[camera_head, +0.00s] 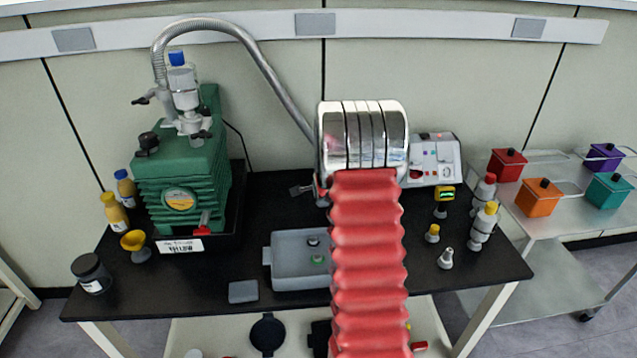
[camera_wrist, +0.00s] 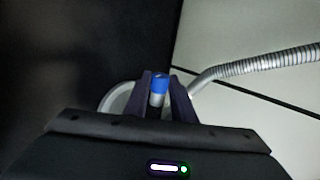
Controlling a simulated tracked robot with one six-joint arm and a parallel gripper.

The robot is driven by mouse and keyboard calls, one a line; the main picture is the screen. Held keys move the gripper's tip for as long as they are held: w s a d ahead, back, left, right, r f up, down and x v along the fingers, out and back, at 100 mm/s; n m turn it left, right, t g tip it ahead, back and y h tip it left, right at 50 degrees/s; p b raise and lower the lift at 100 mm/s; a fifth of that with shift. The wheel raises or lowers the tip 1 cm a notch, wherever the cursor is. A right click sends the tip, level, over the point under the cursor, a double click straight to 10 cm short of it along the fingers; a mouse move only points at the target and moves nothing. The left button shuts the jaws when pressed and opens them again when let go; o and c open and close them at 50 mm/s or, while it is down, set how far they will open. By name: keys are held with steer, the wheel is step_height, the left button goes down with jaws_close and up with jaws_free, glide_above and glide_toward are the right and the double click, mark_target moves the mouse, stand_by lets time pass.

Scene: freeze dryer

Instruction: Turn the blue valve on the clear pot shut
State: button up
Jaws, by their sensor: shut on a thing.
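In the wrist view, a blue valve (camera_wrist: 159,82) with a pale lower part stands between the two dark fingers of my gripper (camera_wrist: 161,88), and the fingers are shut on it. A pale rounded rim (camera_wrist: 113,97), perhaps of the clear pot, shows beside the left finger. The gripper body hides the rest of it. In the head view my gripper and the held valve are hidden behind my own arm. A separate blue-topped clear glass piece (camera_head: 183,85) stands on the green pump (camera_head: 181,180) at the left.
A ribbed metal hose (camera_head: 262,62) runs from the glass piece to behind my arm; it also passes right of my fingers in the wrist view (camera_wrist: 262,65). The black table (camera_head: 130,285) bears a grey tray (camera_head: 285,278), bottles and small parts. A metal cart (camera_head: 545,225) stands right.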

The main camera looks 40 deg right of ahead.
steer(key=shift+a, duration=0.25)
jaws_close()
steer(key=shift+c, duration=1.1)
jaws_free()
steer(key=shift+d, duration=0.15)
